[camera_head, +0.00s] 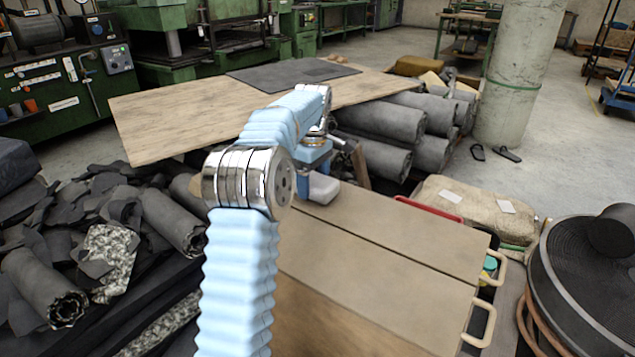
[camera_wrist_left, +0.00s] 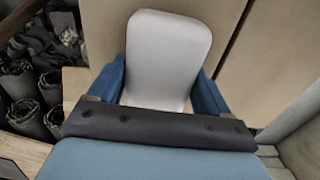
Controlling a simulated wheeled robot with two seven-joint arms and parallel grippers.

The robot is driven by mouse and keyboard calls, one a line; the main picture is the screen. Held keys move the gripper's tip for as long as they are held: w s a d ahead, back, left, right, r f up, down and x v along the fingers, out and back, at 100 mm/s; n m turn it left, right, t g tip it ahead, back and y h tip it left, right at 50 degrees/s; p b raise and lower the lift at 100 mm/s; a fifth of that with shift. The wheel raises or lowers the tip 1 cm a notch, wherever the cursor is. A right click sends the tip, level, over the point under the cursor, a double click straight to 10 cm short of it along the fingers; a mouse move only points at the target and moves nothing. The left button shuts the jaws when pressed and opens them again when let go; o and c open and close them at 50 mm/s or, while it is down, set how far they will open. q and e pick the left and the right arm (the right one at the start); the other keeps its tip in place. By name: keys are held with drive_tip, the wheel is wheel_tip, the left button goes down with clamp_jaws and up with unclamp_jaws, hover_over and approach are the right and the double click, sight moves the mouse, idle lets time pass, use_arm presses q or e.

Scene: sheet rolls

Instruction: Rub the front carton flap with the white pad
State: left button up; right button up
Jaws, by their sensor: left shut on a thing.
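My left gripper (camera_head: 316,166) reaches out over the carton and is shut on the white pad (camera_head: 323,188). In the left wrist view the pad (camera_wrist_left: 168,58) is a pale rounded rectangle held between two blue fingers. The carton top is two tan flaps with a dark seam between them: the front carton flap (camera_head: 365,300) is nearer me and the rear flap (camera_head: 400,232) lies beyond it. The pad appears near the seam's left end; I cannot tell whether it touches a flap. My arm hides part of the carton's left side. My right gripper is not in view.
Cream handles (camera_head: 485,325) stick out at the carton's right end. Dark scrap rolls (camera_head: 170,220) lie left, grey rolls (camera_head: 375,160) behind. A wooden board (camera_head: 180,115) lies beyond the arm. A large black coil (camera_head: 590,275) stands at right.

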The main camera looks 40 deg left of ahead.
sight(350, 208)
use_arm(q)
drive_tip(key=shift+w+d+f, duration=0.1)
drive_tip(key=shift+w+d, duration=0.05)
drive_tip(key=shift+d, duration=2.5)
drive_tip(key=shift+w+d+f, duration=0.1)
drive_tip(key=shift+d, duration=2.5)
drive_tip(key=shift+w+d+r, duration=0.15)
drive_tip(key=shift+d, duration=1.6)
drive_tip(key=shift+w+d+r, duration=0.1)
drive_tip(key=shift+d, duration=1.6)
drive_tip(key=shift+r, duration=0.15)
drive_tip(key=shift+r, duration=2.9)
drive_tip(key=shift+r, duration=1.5)
